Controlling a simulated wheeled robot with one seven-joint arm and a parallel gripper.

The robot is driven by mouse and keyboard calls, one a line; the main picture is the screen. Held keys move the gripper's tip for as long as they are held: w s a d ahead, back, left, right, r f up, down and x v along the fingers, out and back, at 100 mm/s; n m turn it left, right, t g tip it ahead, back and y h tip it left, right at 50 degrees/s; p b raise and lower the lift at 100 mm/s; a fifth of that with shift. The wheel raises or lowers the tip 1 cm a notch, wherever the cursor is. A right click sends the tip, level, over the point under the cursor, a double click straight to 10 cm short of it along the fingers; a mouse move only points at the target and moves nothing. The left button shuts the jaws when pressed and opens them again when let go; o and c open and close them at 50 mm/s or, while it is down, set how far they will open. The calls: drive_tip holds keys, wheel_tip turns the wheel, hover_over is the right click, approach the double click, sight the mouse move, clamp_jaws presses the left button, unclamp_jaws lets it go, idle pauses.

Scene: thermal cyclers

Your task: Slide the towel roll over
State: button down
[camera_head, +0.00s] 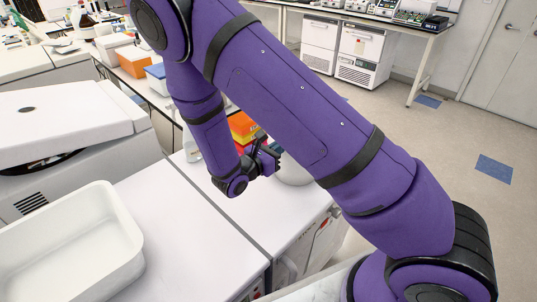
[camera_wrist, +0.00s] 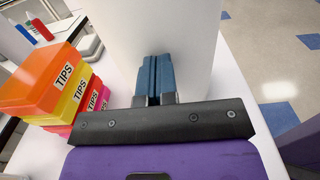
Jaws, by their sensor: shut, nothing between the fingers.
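The towel roll (camera_wrist: 195,45) is a large white cylinder standing upright on the white bench, filling the top middle of the wrist view. In the head view the towel roll (camera_head: 293,173) shows only as a small white part, with my arm hiding the rest. My gripper (camera_wrist: 155,75) has its blue fingers closed together with nothing between them. The fingertips point at the roll's side and look very close to it; I cannot tell whether they touch. In the head view my gripper (camera_head: 268,158) is low over the bench, just left of the roll.
Stacked orange, yellow and pink tip boxes (camera_wrist: 60,85) stand left of the roll. A white bottle (camera_head: 190,147) is left of my gripper in the head view. A white tray (camera_head: 122,245) and a large white machine (camera_head: 70,115) occupy the left. Bench edge and floor lie right.

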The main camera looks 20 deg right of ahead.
drive_tip(key=x, duration=2.3)
drive_tip(key=shift+w, duration=0.1)
drive_tip(key=v, duration=1.3)
drive_tip(key=shift+s+a, duration=0.25)
drive_tip(key=shift+a, duration=0.1)
